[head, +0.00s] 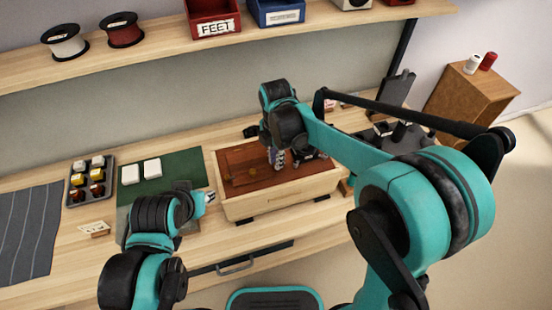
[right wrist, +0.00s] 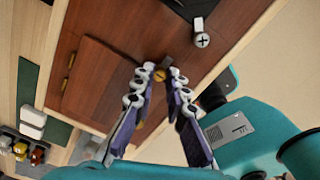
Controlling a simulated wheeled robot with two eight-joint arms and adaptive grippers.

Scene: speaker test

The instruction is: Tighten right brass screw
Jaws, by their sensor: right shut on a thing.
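A wooden box (head: 282,202) with a reddish-brown top stands on the bench in the head view. In the right wrist view its brown top (right wrist: 100,30) fills much of the picture, with a raised brown panel (right wrist: 98,85). My right gripper (right wrist: 160,72) is over this top, its fingertips shut on a small brass screw (right wrist: 160,75); the fingers hide part of it. In the head view my right gripper (head: 279,160) is partly hidden by its own arm. My left gripper (head: 208,197) is left of the box, small and mostly hidden by its wrist.
A pale piece with a cross-marked end (right wrist: 202,40) is near the right gripper. Left of the box are a green mat (head: 182,168) with white blocks, a dark tray (head: 75,198) of small parts and a grey cloth (head: 30,235). A shelf (head: 150,55) with bins runs above.

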